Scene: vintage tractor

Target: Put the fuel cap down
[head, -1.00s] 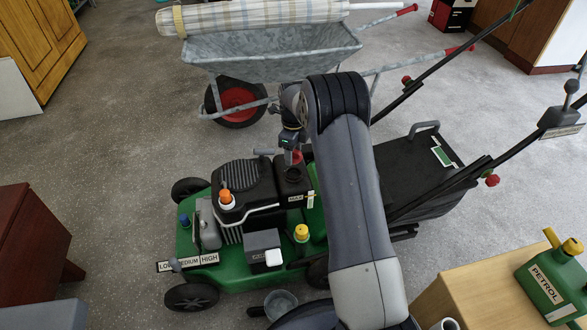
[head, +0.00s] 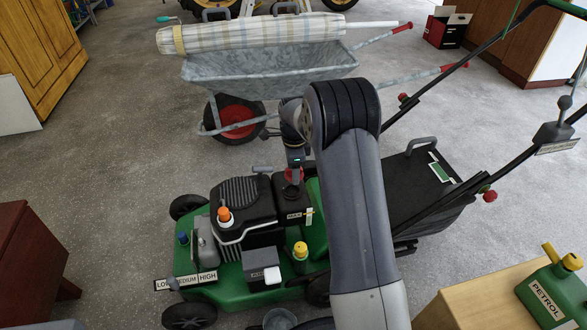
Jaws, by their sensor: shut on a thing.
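My gripper (head: 295,162) points down over the right rear of the green mower's engine and is shut on the red fuel cap (head: 293,175). Only part of the cap shows below the fingers. The cap is at the black fuel tank (head: 290,205), which carries a MAX label. I cannot tell from this view whether the cap touches the tank or hangs above it. My arm hides the space just right of the tank.
The green mower (head: 235,290) has an orange cap (head: 224,214) and a yellow cap (head: 300,250). A metal wheelbarrow (head: 270,75) with a rolled cloth stands behind. A wooden table (head: 470,305) with a petrol can (head: 555,292) is at lower right.

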